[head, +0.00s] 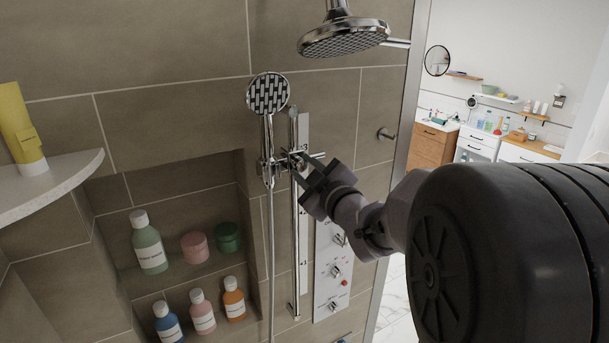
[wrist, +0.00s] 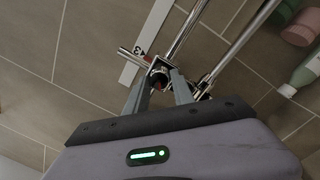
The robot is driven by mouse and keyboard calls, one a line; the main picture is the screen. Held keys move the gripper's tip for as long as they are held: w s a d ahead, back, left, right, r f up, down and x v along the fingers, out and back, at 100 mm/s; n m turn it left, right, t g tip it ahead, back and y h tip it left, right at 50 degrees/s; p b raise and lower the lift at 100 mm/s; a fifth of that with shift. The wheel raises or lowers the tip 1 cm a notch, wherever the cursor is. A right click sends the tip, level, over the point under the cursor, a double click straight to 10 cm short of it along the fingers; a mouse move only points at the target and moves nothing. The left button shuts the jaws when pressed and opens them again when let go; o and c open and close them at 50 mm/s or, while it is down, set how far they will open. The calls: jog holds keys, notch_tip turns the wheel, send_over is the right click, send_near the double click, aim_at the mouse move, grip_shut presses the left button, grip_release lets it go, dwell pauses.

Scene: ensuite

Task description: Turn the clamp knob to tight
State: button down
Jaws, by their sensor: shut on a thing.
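The hand shower (head: 268,95) hangs on a chrome slider clamp on a vertical rail (head: 295,235) against the tiled wall. The clamp knob (wrist: 159,80) sits between my fingers in the wrist view, with a thin chrome bar (wrist: 131,55) sticking out beside it. My gripper (head: 293,163) reaches in from the right in the head view and is shut on the knob. Its two grey fingers also show in the wrist view (wrist: 160,84), one on each side of the knob. The fingers hide part of the knob, and I cannot tell how far it is turned.
A white scale strip (head: 304,130) runs beside the rail. The hose (head: 271,260) hangs left of it. A valve panel (head: 331,272) is below my gripper. An overhead shower (head: 343,38) is above. A niche at left holds several bottles and jars.

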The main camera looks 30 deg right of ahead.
jog(key=m, duration=0.3)
jog(key=shift+m+b, duration=0.3)
jog(key=shift+b, duration=0.1)
jog(key=m, duration=0.3)
jog(key=shift+r+p, duration=0.15)
jog(key=shift+p, duration=0.15)
jog(key=m+y+p, duration=0.1)
jog(key=m, duration=0.3)
jog(key=shift+r+m+g, duration=0.1)
jog(key=shift+m+g, duration=0.2)
jog(key=shift+m+p, duration=0.85)
jog(key=shift+m, duration=0.75)
jog(key=c, duration=1.1)
grip_release()
